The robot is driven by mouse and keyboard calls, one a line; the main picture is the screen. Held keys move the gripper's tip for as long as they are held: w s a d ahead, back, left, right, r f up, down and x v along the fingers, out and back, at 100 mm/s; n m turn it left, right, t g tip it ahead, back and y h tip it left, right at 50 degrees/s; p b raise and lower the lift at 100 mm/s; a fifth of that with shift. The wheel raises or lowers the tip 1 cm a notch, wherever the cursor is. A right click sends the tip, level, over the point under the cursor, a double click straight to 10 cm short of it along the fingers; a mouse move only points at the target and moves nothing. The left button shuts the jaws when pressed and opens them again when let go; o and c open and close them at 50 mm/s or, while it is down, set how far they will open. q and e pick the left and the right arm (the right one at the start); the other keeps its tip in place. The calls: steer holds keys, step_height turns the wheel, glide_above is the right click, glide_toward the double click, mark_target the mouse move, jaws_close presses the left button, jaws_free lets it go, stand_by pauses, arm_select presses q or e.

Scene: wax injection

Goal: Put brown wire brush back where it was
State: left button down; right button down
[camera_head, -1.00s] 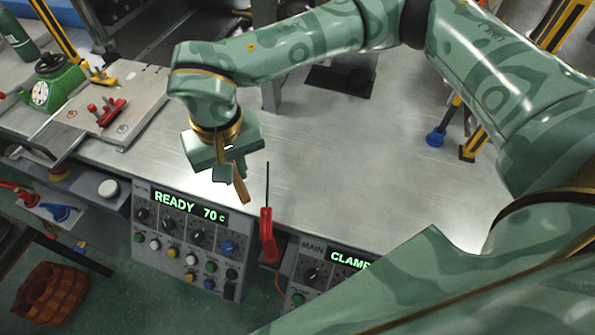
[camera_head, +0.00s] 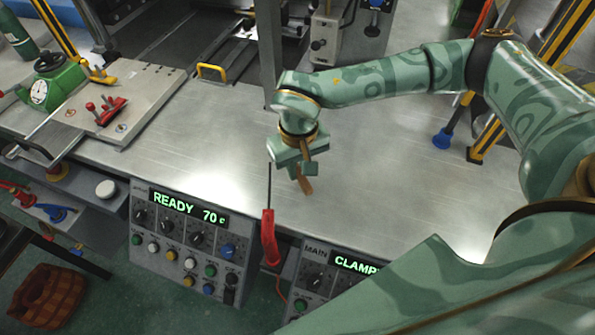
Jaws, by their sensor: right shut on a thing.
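The brown wire brush (camera_head: 306,184) is in my right gripper (camera_head: 303,168), with its brown wooden handle sticking out below the jaws. The gripper is shut on it and points down over the metal bench top (camera_head: 400,190), near the bench's front edge. The rest of the brush is hidden by the gripper. I cannot tell how high the brush is above the bench. My left gripper is not in view.
A red-handled screwdriver (camera_head: 269,237) stands upright at the front edge, just left of my right gripper. Control panels (camera_head: 185,240) front the bench. A plate with red clamps (camera_head: 106,110) and a green gauge (camera_head: 45,88) are at left. The bench's middle is clear.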

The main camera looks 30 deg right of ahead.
mark_target(298, 170)
steer(key=shift+f, duration=0.85)
steer(key=c, duration=1.4)
jaws_free()
steer(key=shift+f, duration=0.1)
step_height(298, 170, up, 12)
steer(key=p, duration=0.2)
steer(key=shift+p, duration=0.4)
